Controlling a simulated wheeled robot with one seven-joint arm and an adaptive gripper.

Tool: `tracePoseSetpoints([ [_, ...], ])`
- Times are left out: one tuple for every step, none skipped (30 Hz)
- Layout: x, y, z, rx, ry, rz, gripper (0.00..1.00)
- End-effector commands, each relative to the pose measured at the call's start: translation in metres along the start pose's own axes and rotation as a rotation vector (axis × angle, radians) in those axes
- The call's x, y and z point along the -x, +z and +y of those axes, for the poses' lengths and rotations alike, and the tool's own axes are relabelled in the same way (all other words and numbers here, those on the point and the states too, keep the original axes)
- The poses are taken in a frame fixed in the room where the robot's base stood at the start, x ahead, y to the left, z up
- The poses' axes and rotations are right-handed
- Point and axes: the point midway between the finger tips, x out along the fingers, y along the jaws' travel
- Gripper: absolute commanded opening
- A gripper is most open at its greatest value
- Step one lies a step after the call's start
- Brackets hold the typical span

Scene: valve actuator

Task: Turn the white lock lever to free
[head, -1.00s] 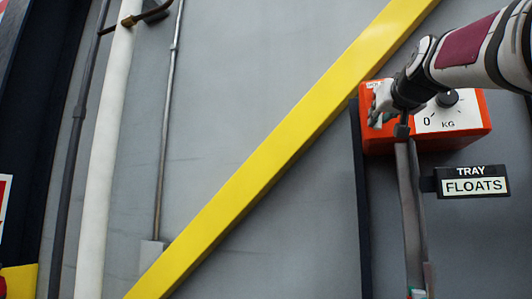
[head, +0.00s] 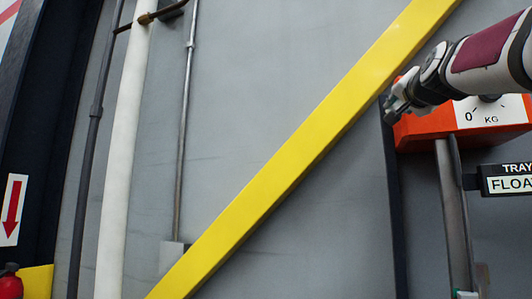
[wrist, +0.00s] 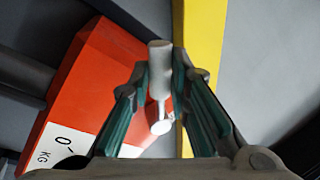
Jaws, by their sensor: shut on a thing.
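The white lock lever shows in the wrist view as a pale cylindrical handle (wrist: 160,68) on a thin stem running to a round white end. It sits beside the left end of the orange box (wrist: 95,75), which also shows in the head view (head: 425,128). My gripper (wrist: 162,78) has its two green-padded fingers on either side of the handle, shut on it. In the head view my gripper (head: 394,104) is at the box's upper left corner, and it hides the lever. I cannot read any lock or free marking.
A white KG dial (head: 490,112) is on the box front. A yellow diagonal beam (head: 290,165) passes close to the box's left. A grey post (head: 453,215) stands below the box, with a TRAY FLOATS sign (head: 507,180) at right. The grey wall left of the beam is flat.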

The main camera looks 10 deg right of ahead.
Motion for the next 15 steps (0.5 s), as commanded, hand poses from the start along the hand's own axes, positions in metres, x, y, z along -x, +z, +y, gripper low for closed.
tracePoseSetpoints([
  [0.0001, -0.0012, -0.0003, -0.014, 0.001, 0.003, 0.00],
  [0.0000, -0.0015, -0.0004, -0.019, 0.001, 0.004, 0.00],
  [0.0000, -0.0018, -0.0005, -0.026, 0.001, 0.006, 0.00],
  [0.0000, -0.0020, -0.0006, -0.031, 0.001, 0.007, 0.00],
  [-0.0001, -0.0022, -0.0006, -0.035, 0.001, 0.008, 0.00],
  [-0.0001, -0.0024, -0.0006, -0.038, 0.001, 0.009, 0.00],
  [-0.0002, -0.0024, -0.0006, -0.040, 0.001, 0.009, 0.00],
  [-0.0002, -0.0025, -0.0007, -0.042, 0.001, 0.010, 0.00],
  [-0.0002, -0.0025, -0.0007, -0.043, 0.001, 0.010, 0.00],
  [-0.0002, -0.0025, -0.0007, -0.043, 0.001, 0.010, 0.00],
  [-0.0002, -0.0025, -0.0007, -0.044, 0.000, 0.010, 0.00],
  [-0.0002, -0.0025, -0.0007, -0.044, 0.000, 0.010, 0.00],
  [-0.0003, -0.0024, -0.0006, -0.043, 0.000, 0.010, 0.00],
  [-0.0003, -0.0024, -0.0006, -0.043, 0.000, 0.010, 0.00],
  [-0.0003, -0.0024, -0.0007, -0.043, 0.000, 0.010, 0.00],
])
